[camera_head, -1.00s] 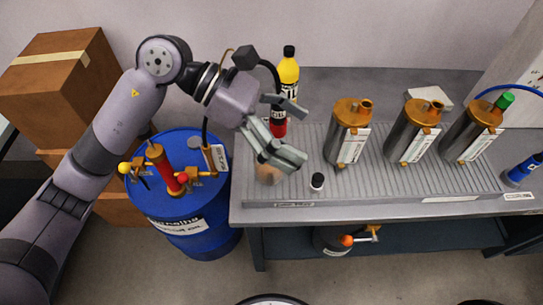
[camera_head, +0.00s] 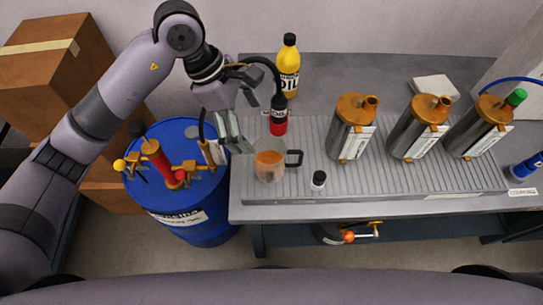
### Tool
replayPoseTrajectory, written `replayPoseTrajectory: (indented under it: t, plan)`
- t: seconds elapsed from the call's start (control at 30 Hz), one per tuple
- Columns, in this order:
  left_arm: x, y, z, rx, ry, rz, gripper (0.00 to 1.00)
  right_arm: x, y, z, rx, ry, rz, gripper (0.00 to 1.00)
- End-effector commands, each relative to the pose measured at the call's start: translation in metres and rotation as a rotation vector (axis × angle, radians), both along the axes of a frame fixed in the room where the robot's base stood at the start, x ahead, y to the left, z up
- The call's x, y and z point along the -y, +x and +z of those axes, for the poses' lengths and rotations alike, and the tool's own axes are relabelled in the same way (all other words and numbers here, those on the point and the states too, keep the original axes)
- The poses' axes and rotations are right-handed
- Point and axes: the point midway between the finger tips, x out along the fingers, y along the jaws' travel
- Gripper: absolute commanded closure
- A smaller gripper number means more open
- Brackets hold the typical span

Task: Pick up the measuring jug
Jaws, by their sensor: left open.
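The measuring jug (camera_head: 270,164) is a clear vessel with orange-brown contents and a dark handle on its right side. It stands upright near the front left of the grey ribbed tray (camera_head: 400,184) on the bench. My left gripper (camera_head: 246,125) is open and empty, up and to the left of the jug, with its fingers pointing down and one fingertip close to the jug's upper left in the picture. I cannot tell the exact gap. My right gripper is not in view; a purple-grey arm link of mine crosses the bottom edge.
A red bottle (camera_head: 279,117) stands just behind the jug, and a yellow oil bottle (camera_head: 289,66) behind that. Several metal cylinders stand further right. A blue drum (camera_head: 188,203) is left of the bench.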

Motion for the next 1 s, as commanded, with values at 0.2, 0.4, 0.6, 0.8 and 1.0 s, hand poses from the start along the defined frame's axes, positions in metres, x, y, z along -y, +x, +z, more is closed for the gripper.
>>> replayPoseTrajectory:
  t: [0.2, 0.4, 0.6, 0.8, 1.0]
  plan:
    - [0.017, -0.005, -0.041, -0.005, -0.001, 0.001, 0.11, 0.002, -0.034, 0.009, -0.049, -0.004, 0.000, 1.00]
    - [0.024, -0.005, -0.058, -0.001, -0.001, 0.001, 0.11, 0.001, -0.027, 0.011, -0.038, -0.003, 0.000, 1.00]
    - [0.031, -0.013, -0.074, -0.007, -0.001, 0.000, 0.11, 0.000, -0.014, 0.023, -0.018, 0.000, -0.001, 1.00]
    - [0.041, -0.016, -0.100, -0.004, -0.001, 0.003, 0.11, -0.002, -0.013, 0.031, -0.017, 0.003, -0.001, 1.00]
    - [0.043, -0.016, -0.107, 0.000, 0.001, 0.002, 0.11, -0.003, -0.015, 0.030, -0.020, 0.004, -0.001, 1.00]
